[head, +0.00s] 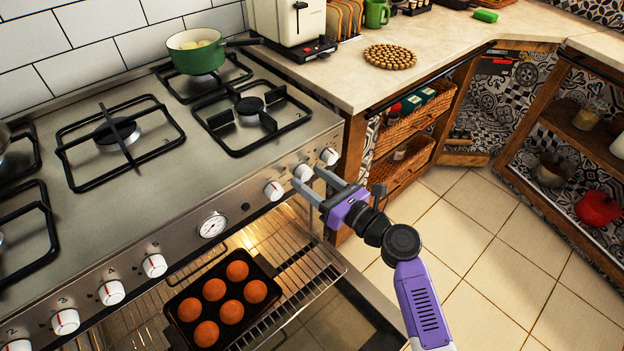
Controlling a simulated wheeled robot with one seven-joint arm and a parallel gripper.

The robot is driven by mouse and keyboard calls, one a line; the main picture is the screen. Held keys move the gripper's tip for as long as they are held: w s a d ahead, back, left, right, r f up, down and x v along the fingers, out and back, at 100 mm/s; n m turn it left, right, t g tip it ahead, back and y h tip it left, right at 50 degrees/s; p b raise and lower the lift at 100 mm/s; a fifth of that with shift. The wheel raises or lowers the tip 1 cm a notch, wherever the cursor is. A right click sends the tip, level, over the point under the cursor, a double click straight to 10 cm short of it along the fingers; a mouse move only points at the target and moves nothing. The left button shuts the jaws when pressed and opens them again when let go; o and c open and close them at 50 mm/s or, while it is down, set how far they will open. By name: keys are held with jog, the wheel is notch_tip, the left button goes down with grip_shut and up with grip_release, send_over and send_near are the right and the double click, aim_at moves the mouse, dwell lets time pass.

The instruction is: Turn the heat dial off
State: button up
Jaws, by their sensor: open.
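A row of white dials runs along the front panel of the steel stove. Three sit at the right end: a left one (274,190), a middle one (303,173) and a right one (329,156). Several more (154,265) are at the left. I cannot tell which is the heat dial. My gripper (306,179) is open, with its fingers pointing at the panel. The middle dial of the right group appears between or just beyond the fingertips. Contact is not clear, and the dial's marking is too small to read.
The lit oven below is open, with a dark tray (264,268) of several round brown buns on its rack (320,268). A green pot (196,61) stands on a back burner. A round gauge (212,225) is on the panel. Tiled floor (480,260) is clear at the right.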

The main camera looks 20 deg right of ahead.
jog(key=shift+w, duration=0.15)
grip_shut()
dwell(0.4)
